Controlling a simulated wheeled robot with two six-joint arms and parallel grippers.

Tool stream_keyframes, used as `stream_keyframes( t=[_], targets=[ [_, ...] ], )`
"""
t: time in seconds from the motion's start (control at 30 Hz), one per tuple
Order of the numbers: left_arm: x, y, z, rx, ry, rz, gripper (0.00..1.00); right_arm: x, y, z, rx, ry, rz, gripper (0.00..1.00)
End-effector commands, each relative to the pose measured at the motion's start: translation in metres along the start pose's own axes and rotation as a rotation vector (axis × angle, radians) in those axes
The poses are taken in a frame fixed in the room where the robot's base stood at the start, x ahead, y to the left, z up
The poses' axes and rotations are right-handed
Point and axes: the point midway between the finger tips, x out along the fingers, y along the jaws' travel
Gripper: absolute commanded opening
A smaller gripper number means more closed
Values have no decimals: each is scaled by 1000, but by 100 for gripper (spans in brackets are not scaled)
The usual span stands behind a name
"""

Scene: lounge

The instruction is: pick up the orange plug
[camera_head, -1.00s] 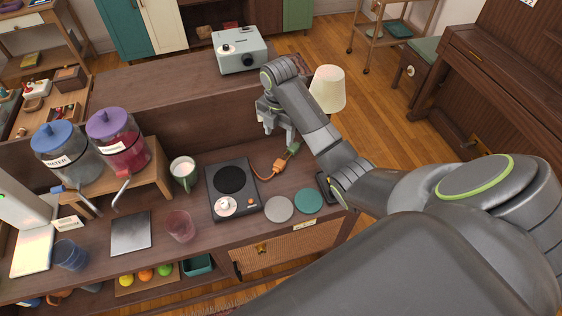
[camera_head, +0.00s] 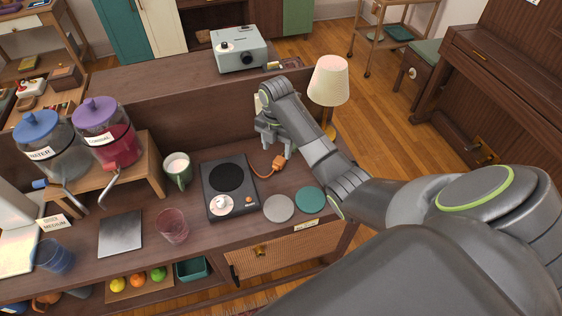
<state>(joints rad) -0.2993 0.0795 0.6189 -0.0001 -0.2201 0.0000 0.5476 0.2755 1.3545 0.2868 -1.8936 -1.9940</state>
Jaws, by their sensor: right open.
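The orange plug (camera_head: 279,161) lies on the counter at the right end of an orange cord, which runs to the black hot plate (camera_head: 228,187). My right gripper (camera_head: 276,149) is open and points down just behind and above the plug. Its two fingers are spread and hold nothing; I cannot tell whether one touches the plug. The right arm comes in from the right and covers part of the counter beside the plug. My left gripper is not in view.
A grey coaster (camera_head: 278,208) and a teal coaster (camera_head: 310,200) lie in front of the plug. A lamp (camera_head: 329,82) stands behind my arm, and a projector (camera_head: 240,52) on the back ledge.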

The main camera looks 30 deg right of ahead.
Motion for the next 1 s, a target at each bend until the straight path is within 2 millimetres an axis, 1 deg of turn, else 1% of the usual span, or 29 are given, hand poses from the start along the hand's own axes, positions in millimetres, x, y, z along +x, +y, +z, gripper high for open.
stream_keyframes(
  t=[0.1, 0.27, 0.47, 0.5, 0.6, 0.7, 0.9, 0.93, 1.0],
  targets=[
    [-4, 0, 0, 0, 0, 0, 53, 11, 0, -1, 0, 2, -1, 56],
    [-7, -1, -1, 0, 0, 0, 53, 20, 0, -1, 0, 2, -1, 56],
    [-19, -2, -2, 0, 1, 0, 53, 45, -2, -3, 0, 3, -3, 56],
    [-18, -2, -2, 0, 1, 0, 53, 52, -1, -3, 1, 3, -3, 56],
    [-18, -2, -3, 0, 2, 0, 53, 62, -1, -2, 0, 1, -1, 56],
    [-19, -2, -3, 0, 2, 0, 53, 67, -1, -2, -1, 0, -1, 56],
    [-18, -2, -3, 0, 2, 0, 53, 68, -1, -2, -1, -1, 0, 56],
    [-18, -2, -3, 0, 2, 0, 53, 68, -1, -2, -1, -1, 0, 55],
    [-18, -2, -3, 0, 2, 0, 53, 68, -1, -2, -1, 0, 0, 46]
  ],
)
